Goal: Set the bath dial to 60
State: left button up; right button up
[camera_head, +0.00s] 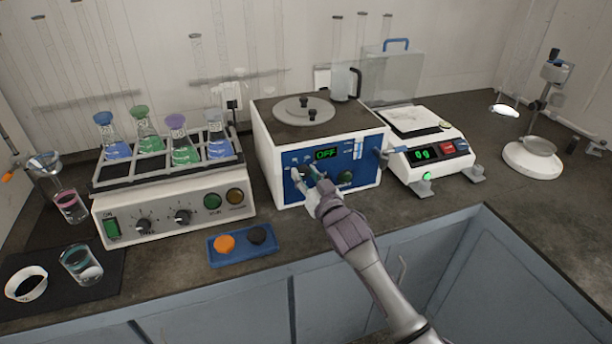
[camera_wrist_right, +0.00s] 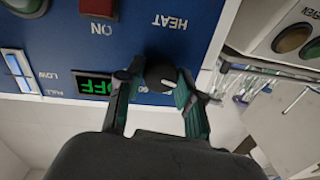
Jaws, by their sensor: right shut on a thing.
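The water bath (camera_head: 262,150) is a white box with a dark top, a lid and a blue front panel. Its green display (camera_head: 326,153) reads OFF, and the display also shows in the right wrist view (camera_wrist_right: 95,86). The black bath dial (camera_wrist_right: 158,70) has a white pointer mark and sits under the HEAT label. My right gripper (camera_head: 308,174) is at the left part of the panel, shut on the dial, with one finger on each side in the right wrist view (camera_wrist_right: 160,88). Part of the scale around the dial is hidden by the fingers. My left gripper is not in view.
A shaker (camera_head: 160,218) with several flasks stands to the left. A balance-like device (camera_head: 428,150) stands to the right. A blue tray (camera_head: 232,257) with an orange and a black piece lies in front. Beakers stand at the far left. The right counter is mostly clear.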

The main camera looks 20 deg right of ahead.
jog(key=m+p, duration=0.1)
jog(key=m, duration=0.3)
jog(key=shift+m+p, duration=0.4)
jog(key=m+p, duration=0.1)
jog(key=m, duration=0.3)
jog(key=shift+m+t, duration=0.3)
jog(key=shift+m, duration=0.1)
jog(key=m, duration=0.5)
jog(key=shift+a+m+h+p, duration=0.1)
jog(key=shift+m+h+p, duration=0.2)
jog(key=shift+m+h, duration=0.1)
jog(key=m, duration=0.5)
jog(key=shift+f+h, duration=0.1)
jog(key=shift+h, duration=0.2)
jog(key=o, duration=1.2)
jog(key=shift+c, duration=0.2)
